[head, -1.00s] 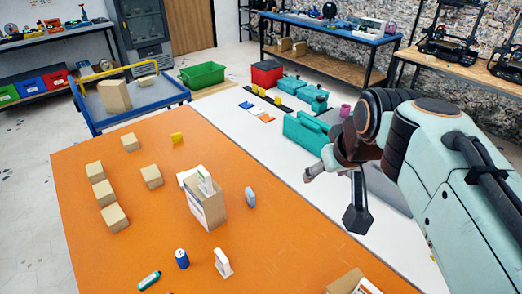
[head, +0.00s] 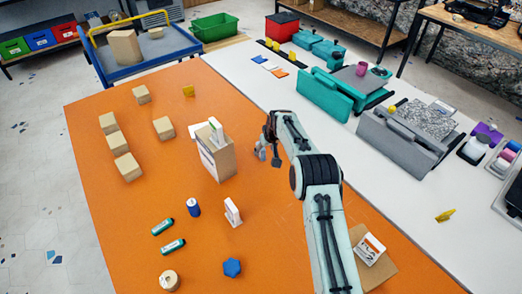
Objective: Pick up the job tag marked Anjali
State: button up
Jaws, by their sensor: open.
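No name is legible in the head view, so I cannot tell which item is the job tag marked Anjali. A white upright card-like piece (head: 216,130) stands at a cardboard box (head: 222,162) on the orange table. A small white stand (head: 233,212) is in front of that box.
Several wooden blocks (head: 122,166) stand on the orange table (head: 110,230) at left. A blue can (head: 193,208), green tubes (head: 163,227) and a blue hexagonal piece (head: 232,268) lie in front. Teal (head: 325,95) and grey (head: 400,145) machines line the white table (head: 425,190).

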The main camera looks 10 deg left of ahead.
aim_at(264, 152)
jog(key=shift+x, duration=2.3)
grip_shut()
